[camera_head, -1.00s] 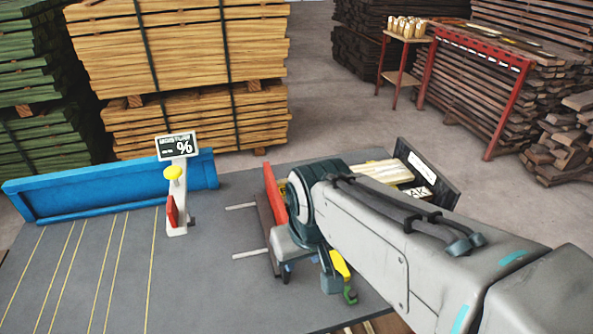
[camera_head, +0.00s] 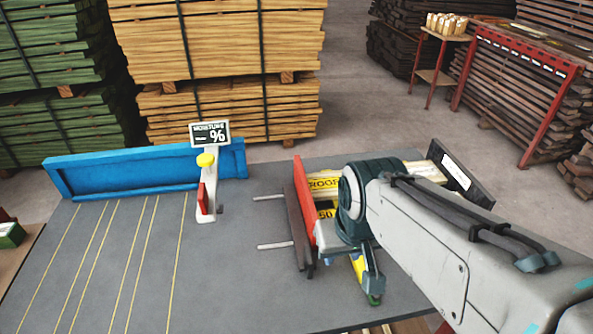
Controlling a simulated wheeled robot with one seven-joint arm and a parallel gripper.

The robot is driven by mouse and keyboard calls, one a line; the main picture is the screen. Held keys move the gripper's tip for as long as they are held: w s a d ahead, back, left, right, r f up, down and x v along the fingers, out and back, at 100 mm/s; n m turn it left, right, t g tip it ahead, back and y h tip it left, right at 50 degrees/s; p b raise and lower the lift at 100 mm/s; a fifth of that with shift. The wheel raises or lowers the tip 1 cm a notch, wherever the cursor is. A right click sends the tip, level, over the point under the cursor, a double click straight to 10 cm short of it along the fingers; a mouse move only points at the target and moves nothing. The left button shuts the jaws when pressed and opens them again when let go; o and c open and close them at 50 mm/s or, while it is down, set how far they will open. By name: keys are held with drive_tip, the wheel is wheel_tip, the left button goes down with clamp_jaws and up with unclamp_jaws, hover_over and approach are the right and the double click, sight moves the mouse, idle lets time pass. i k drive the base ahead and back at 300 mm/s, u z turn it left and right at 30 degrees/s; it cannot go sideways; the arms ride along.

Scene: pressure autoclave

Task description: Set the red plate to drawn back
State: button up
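The red plate (camera_head: 302,200) stands upright on the grey table, right of the middle, with a dark bar (camera_head: 298,228) along its left face. Two pale rods (camera_head: 274,245) stick out leftward from the bar. My arm comes in from the right and covers the plate's right side. My gripper (camera_head: 370,288) points down at the right of the plate, apart from it in the picture. Its fingers are small and partly hidden, so I cannot tell whether they are open. Contact with the plate is not visible.
A white post with a moisture display (camera_head: 209,134), a yellow knob and a red lever stands left of the plate. A blue fence (camera_head: 150,170) runs along the back. Yellow labelled blocks (camera_head: 323,184) lie behind my arm. The lined table left of the post is clear.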

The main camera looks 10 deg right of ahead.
sight(303, 216)
drive_tip(key=u, duration=0.05)
drive_tip(key=k, duration=0.5)
drive_tip(key=u, duration=1.5)
drive_tip(key=i, duration=0.8)
drive_tip(key=z, duration=2.15)
